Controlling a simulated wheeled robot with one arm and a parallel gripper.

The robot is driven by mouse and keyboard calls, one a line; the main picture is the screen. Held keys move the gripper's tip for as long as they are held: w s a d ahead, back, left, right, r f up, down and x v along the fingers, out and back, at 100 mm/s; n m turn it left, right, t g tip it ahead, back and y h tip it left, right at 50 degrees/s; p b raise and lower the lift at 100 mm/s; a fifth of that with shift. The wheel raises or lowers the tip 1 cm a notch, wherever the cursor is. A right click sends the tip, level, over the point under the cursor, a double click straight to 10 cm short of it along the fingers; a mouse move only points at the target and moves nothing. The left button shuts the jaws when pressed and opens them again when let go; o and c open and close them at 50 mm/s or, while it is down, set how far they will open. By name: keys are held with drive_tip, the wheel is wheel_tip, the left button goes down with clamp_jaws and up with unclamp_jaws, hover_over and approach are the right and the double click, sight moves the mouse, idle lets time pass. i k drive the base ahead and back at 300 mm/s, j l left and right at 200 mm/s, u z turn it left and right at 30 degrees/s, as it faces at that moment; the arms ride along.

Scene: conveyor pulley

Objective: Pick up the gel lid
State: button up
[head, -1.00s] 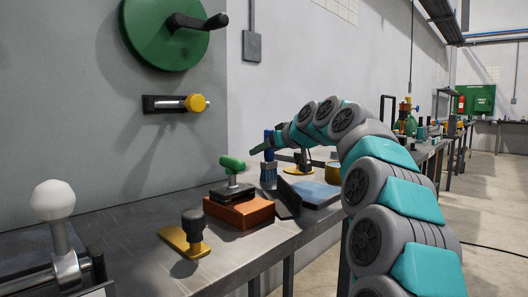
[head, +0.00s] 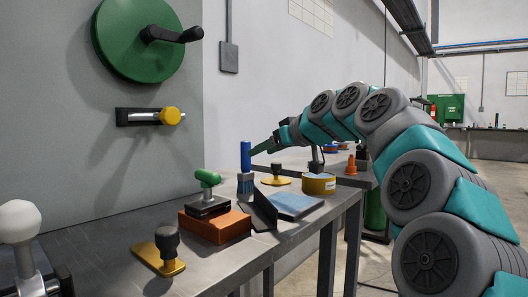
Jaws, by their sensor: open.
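No thing in the head view can be singled out for certain as the gel lid. A short round yellow tin (head: 319,185) with a bluish-grey top stands near the table's right end. My arm bends in an arch over the table's right end.
The grey table (head: 110,232) holds an orange block (head: 216,226) with a green-knobbed stamp (head: 208,184), a blue pad (head: 296,205) with an upright dark flap (head: 264,208), and yellow-based stamps (head: 158,258). A green wheel (head: 145,38) and yellow knob (head: 172,116) project from the panel.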

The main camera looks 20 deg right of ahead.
sight(276, 180)
drive_tip(key=i+j+z, duration=0.45)
drive_tip(key=j+z, duration=0.25)
